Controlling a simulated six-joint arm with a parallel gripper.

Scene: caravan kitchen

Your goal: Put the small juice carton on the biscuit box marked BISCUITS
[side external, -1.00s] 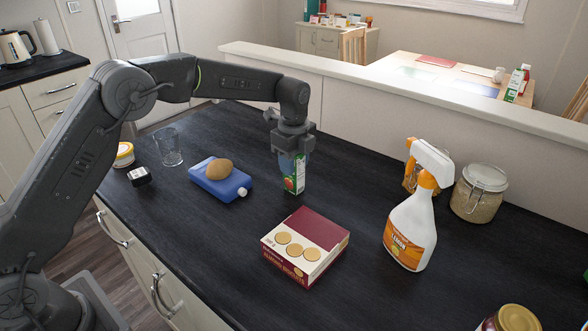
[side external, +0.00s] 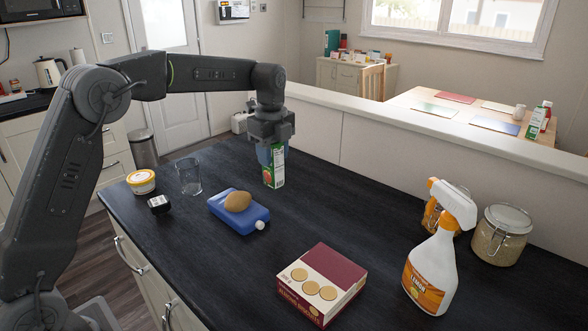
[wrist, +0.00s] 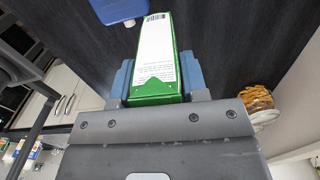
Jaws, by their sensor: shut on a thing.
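My gripper (side external: 272,147) is shut on the small juice carton (side external: 274,176), a white and green carton with a red and orange picture. The carton is upright, held a little above the dark worktop as far as I can tell. In the wrist view the carton (wrist: 157,55) shows a white side with a barcode and a green end, between blue jaw pads. The biscuit box (side external: 337,265) lies flat at the front middle, dark red and cream with round biscuits on top. Its top is bare. My gripper is behind it and to its left.
A glass (side external: 190,178), tub (side external: 141,181) and small black item (side external: 158,203) stand left. A spray bottle (side external: 431,268) and jar (side external: 502,236) stand right.

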